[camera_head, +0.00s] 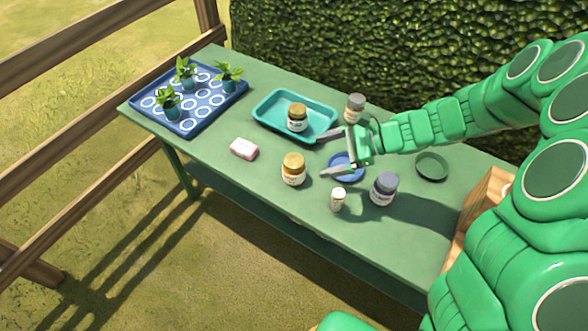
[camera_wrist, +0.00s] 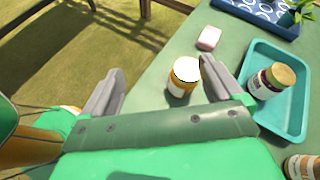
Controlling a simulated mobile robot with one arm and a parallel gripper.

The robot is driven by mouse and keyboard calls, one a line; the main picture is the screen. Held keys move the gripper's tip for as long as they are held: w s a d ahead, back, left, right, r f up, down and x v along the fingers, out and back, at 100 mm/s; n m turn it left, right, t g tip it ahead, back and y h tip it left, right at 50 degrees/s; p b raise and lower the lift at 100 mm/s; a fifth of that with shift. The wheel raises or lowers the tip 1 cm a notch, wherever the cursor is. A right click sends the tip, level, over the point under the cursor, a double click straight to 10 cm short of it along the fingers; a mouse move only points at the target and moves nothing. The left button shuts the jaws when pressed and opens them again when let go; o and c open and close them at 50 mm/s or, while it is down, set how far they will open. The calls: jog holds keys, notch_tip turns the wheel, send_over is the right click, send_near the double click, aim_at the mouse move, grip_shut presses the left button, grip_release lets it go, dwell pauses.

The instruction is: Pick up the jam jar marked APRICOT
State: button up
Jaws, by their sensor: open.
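Several jars stand on the green table, and their label words are too small to read. A jar with orange contents and a yellow lid (camera_head: 293,169) stands at the front middle; it shows between my fingers in the wrist view (camera_wrist: 184,78). A dark jar with a gold lid (camera_head: 297,118) stands in the teal tray, also seen in the wrist view (camera_wrist: 271,81). A grey-lidded jar (camera_head: 354,108) stands at the back edge. A purple-grey-lidded jar (camera_head: 383,189) stands at the front right. My gripper (camera_head: 321,155) is open and empty, above the table, right of the orange jar.
The teal tray (camera_head: 264,119) lies behind the orange jar. A pink soap bar (camera_head: 243,149) is to its left. A blue dish (camera_head: 352,174) lies under my gripper. A small white container (camera_head: 338,199) stands in front. A blue patterned tray (camera_head: 217,110) holds potted plants.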

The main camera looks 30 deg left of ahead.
aim_at(295, 160)
jog(key=w+a+f+m+y, duration=0.1)
jog(key=w+a+f+m, duration=0.3)
jog(key=f, duration=0.4)
jog(key=shift+t, duration=0.3)
jog(key=shift+x, duration=4.05)
jog(key=shift+s+r, duration=0.1)
jog(key=shift+r, duration=0.05)
jog(key=shift+c, duration=0.2)
jog(key=c, duration=1.4)
